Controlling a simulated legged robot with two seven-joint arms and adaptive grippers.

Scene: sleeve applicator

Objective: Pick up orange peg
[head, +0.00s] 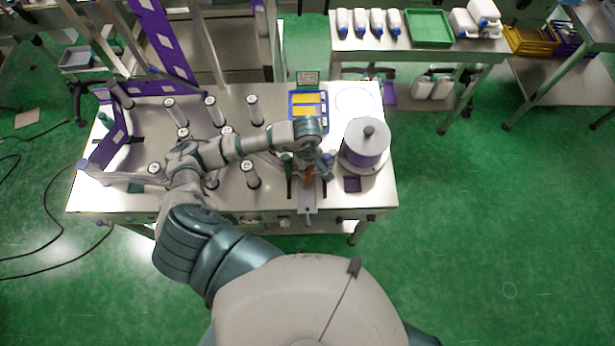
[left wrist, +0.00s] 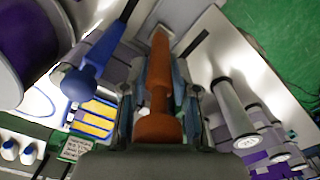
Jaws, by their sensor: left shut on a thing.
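The orange peg (head: 308,178) is at the front right of the steel table, below my left gripper (head: 307,163). In the left wrist view the orange peg (left wrist: 160,85) lies lengthwise between the two fingers of my left gripper (left wrist: 160,95), its thick rounded end towards the camera. The fingers are shut on it. In the head view the gripper hides part of the peg, and I cannot tell whether its far end touches the steel surface. My right gripper is in neither view.
A blue-handled tool (left wrist: 85,82) stands close beside the gripper. A purple-and-grey spool (head: 365,147) is just right of it. A blue tray with yellow parts (head: 308,98) lies behind. Several grey upright cylinders (head: 254,110) stand to the left.

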